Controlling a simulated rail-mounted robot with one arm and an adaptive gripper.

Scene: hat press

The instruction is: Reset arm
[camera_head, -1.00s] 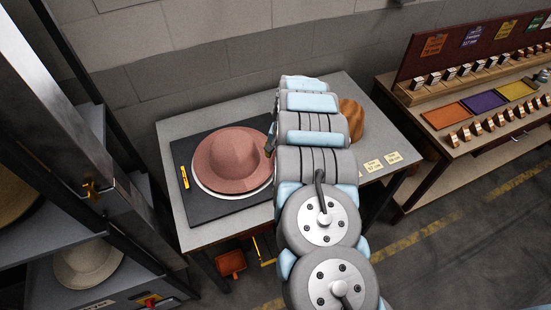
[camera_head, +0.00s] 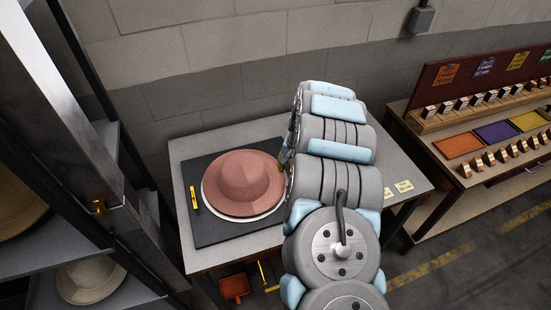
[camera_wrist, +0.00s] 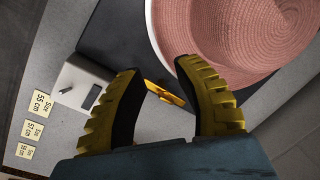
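My gripper (camera_wrist: 158,68) is open in the wrist view, with nothing between its two yellow, dark-lined fingers. One fingertip overlaps the brim of the pink hat (camera_wrist: 235,35) in that view; I cannot tell whether they touch. In the head view, the pink hat (camera_head: 243,178) lies crown up on a white disc (camera_head: 208,198) on a black mat (camera_head: 215,233). My arm stands just right of the hat and hides most of my gripper there.
The table (camera_head: 190,151) carries a yellow tool (camera_head: 194,198) left of the hat and size cards (camera_head: 404,186) at right. The wrist view shows a white box with a display (camera_wrist: 82,84). A sample bench (camera_head: 450,190) stands right, a metal shelf with hats (camera_head: 91,279) left.

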